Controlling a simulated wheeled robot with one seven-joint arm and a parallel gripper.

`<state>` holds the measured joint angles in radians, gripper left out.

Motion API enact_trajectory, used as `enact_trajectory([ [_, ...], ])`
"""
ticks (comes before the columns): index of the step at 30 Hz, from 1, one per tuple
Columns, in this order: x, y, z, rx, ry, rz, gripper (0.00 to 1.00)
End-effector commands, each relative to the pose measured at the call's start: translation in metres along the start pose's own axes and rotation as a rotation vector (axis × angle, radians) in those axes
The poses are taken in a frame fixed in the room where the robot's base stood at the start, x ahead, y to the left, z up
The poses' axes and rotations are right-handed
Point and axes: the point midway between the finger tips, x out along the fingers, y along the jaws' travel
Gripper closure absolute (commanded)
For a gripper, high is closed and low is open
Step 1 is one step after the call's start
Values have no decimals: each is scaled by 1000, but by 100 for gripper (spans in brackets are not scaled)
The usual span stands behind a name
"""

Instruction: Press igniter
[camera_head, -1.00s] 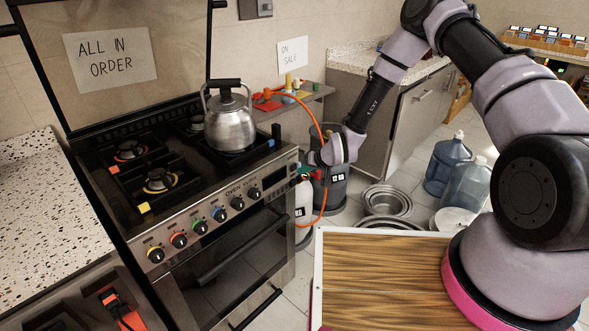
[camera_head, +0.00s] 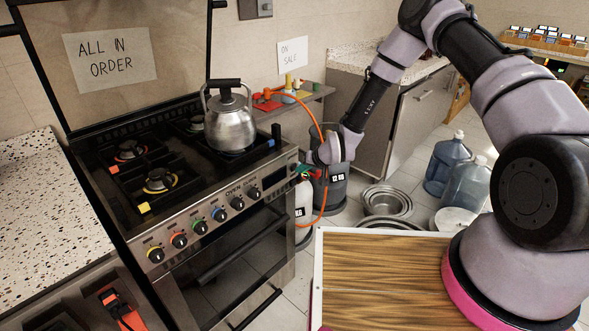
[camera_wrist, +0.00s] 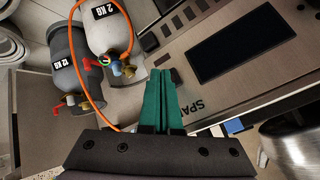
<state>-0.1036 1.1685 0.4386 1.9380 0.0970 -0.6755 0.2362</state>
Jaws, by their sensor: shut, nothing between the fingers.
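The stove's steel front panel (camera_head: 225,202) carries knobs and a dark display (camera_head: 274,179). In the wrist view, the panel shows the display (camera_wrist: 240,40), small dark buttons (camera_wrist: 177,21), a larger black square (camera_wrist: 149,43) and the printed letters "SPA" (camera_wrist: 196,104). The rest of that word is hidden behind my gripper, and I cannot tell for sure which part is the igniter. My gripper (camera_wrist: 160,72) has green fingers, shut and empty, in front of the panel's right end. It also shows small in the head view (camera_head: 305,171). I cannot tell whether it touches the panel.
A dark gas cylinder (camera_head: 329,180) and a light one (camera_head: 303,205), with an orange hose (camera_head: 318,122), stand close to my gripper on the right. Metal bowls (camera_head: 388,201) and water jugs (camera_head: 447,163) are on the floor.

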Motion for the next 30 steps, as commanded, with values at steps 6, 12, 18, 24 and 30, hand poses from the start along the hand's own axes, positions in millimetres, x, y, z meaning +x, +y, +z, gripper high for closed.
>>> enact_trajectory([
  [6,1,-1,-1,0,0,0,100],
  [12,3,-2,-2,0,1,0,100],
  [18,4,-3,-4,0,1,0,100],
  [24,5,-3,-4,0,1,0,100],
  [30,4,-3,-4,0,1,0,100],
])
